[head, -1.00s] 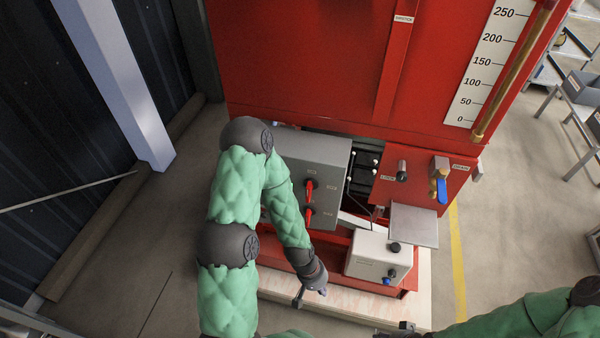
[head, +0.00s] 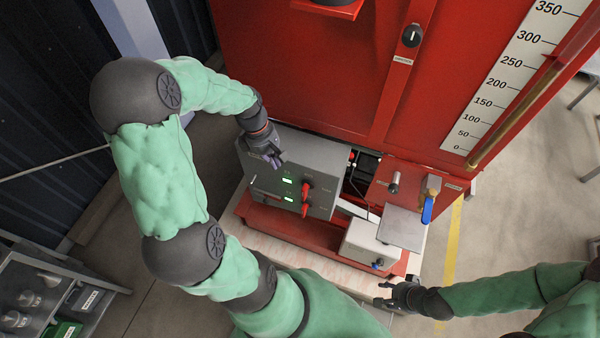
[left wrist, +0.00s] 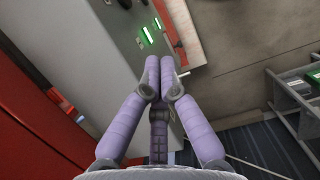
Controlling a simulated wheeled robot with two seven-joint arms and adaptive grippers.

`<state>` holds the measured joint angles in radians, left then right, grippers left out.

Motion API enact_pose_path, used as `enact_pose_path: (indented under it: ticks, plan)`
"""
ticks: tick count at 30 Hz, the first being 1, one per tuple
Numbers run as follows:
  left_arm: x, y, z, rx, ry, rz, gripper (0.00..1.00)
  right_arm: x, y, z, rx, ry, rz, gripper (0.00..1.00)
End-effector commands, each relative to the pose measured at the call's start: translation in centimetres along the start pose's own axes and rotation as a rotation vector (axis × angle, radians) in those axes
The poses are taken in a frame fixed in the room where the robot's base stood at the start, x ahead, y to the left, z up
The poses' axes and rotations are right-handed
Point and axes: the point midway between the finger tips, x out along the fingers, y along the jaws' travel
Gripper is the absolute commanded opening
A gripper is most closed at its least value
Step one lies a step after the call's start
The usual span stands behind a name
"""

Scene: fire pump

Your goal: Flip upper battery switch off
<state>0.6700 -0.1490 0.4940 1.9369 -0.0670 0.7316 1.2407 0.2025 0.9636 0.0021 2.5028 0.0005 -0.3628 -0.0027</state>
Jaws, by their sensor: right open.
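The grey control box (head: 326,160) stands at the red machine's lower front. It has an upper red switch handle (head: 307,187) and a lower one (head: 305,209), with two lit green lights (head: 288,181) left of them. The labels are too small to read. My left gripper (head: 275,161) is at the box's upper left, left of the red handles. Its fingers (left wrist: 159,62) are together with nothing visible between them. A small pale lever (left wrist: 184,73) is beside the fingertips in the left wrist view; contact is unclear. My right gripper (head: 382,293) is open and empty at the lower right.
A white box (head: 368,243) and a grey plate (head: 401,228) are right of the control box, with a blue-handled valve (head: 428,208) beyond. A shelf with bins (head: 50,300) stands at lower left. Floor right of the machine is clear.

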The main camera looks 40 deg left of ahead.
Motion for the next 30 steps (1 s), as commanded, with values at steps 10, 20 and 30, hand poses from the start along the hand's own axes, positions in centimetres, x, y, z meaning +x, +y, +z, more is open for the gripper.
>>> enact_pose_path:
  ticks: [10,20,30]
  plan:
    - [0.1,0.0,0.0,-0.003,0.000,-0.001,0.00,0.0,0.0,0.1,0.000,-0.002,0.000,0.45]
    - [3.9,-0.1,0.0,-0.002,-0.002,-0.005,0.00,0.1,0.0,0.1,0.000,-0.001,0.000,0.45]
    - [10.2,-0.1,0.0,-0.002,-0.001,-0.005,0.00,0.1,0.1,0.1,0.000,-0.001,0.000,0.45]
